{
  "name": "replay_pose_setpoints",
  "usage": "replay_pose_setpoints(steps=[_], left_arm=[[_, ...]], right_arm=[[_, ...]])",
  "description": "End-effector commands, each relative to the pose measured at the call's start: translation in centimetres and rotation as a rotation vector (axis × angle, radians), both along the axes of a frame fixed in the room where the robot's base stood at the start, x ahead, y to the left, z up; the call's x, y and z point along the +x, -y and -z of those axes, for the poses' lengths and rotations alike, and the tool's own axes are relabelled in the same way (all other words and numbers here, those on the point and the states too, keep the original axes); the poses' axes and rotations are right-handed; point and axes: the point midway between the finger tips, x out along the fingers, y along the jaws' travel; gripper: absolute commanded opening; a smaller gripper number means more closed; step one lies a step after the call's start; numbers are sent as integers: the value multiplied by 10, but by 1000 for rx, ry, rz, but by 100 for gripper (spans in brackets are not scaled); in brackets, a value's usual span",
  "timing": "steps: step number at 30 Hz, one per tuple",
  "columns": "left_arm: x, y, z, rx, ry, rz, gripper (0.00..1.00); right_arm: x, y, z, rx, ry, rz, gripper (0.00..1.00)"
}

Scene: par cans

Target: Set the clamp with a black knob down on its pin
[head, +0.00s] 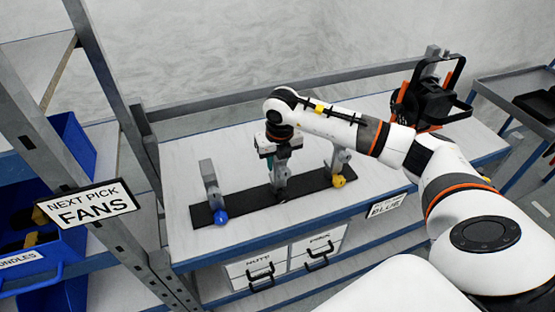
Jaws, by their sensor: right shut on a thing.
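My right gripper (279,157) points down over the middle of a black strip (245,202) on the white table. It is shut on a grey clamp (281,180), which hangs upright below the fingers. The clamp's lower end is at the strip; I cannot tell whether it touches or sits on a pin. Its knob is hard to make out against the black strip, and no pin shows under it. A grey clamp with a blue knob (220,217) stands at the strip's left end. One with a yellow knob (338,181) stands at the right end. My left gripper is out of view.
A black par can (432,102) with a yoke stands at the table's back right. A grey rail (250,95) runs behind the table. A "NEXT PICK FANS" sign (87,205) and blue bins (75,150) are at left. Labelled drawers (255,270) are below.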

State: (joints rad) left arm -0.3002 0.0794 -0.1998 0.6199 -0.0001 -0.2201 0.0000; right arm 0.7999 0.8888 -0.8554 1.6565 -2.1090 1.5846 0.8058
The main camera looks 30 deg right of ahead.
Motion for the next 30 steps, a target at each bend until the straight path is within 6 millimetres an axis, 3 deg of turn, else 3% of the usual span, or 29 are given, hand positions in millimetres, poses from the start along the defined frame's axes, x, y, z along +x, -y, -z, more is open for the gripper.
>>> replay_pose_setpoints(steps=[9, 10, 14, 20, 25, 30], left_arm=[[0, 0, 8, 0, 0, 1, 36], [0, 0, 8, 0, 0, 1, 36], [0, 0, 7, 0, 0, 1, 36], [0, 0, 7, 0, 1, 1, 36], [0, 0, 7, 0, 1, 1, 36], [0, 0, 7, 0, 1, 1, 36]], right_arm=[[0, 0, 9, 0, 1, 0, 0], [0, 0, 9, 0, 1, 0, 32], [0, 0, 8, 0, 1, 0, 54], [0, 0, 8, 0, 0, 0, 56], [0, 0, 8, 0, -1, 0, 81], [0, 0, 8, 0, 0, 0, 82]])
